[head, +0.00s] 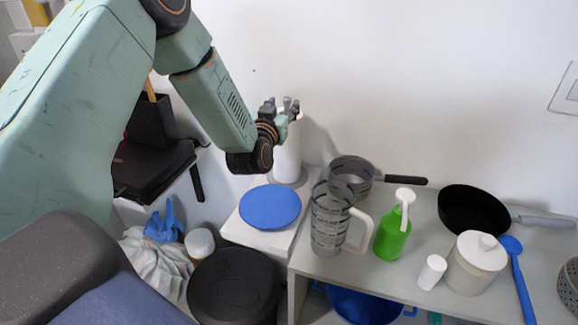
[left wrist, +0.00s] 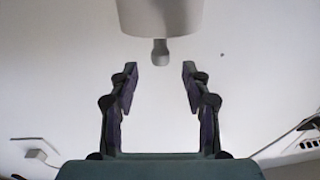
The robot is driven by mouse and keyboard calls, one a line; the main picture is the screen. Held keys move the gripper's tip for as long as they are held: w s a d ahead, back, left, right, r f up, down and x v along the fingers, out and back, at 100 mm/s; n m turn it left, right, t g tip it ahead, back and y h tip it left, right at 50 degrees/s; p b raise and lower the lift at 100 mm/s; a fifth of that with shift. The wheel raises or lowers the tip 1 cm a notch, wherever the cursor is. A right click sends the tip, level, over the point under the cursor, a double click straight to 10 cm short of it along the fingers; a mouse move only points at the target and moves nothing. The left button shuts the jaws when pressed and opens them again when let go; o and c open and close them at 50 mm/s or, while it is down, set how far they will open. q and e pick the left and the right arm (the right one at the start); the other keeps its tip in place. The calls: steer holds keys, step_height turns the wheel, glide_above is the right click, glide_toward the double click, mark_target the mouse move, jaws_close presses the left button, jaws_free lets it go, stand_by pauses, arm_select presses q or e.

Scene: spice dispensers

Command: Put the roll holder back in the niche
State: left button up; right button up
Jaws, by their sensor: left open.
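The roll holder (head: 287,158), a white paper roll on a round grey base, stands upright on a low white surface behind a blue plate, close to the wall. Its top is partly hidden by my left gripper (head: 285,106) in the head view. In the left wrist view the roll (left wrist: 160,17) appears upside down at the top, with its grey knob pointing down towards the gap between my fingertips. My left gripper (left wrist: 160,68) is open, with nothing clamped in it. I cannot pick out the niche clearly. My right gripper is not in view.
The blue plate (head: 269,207) lies in front of the roll holder. A black bin lid (head: 234,288) is below. The wall rises close behind.

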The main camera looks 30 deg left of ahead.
mark_target(287, 101)
arm_select(q)
steer(key=x, duration=0.4)
steer(key=shift+a+f, duration=0.2)
steer(key=shift+f, duration=0.05)
steer(key=shift+w+a, duration=0.1)
steer(key=shift+w, duration=0.4)
steer(key=shift+r, duration=0.2)
steer(key=shift+f, duration=0.15)
steer(key=c, duration=0.9)
jaws_close()
steer(key=shift+r, duration=0.2)
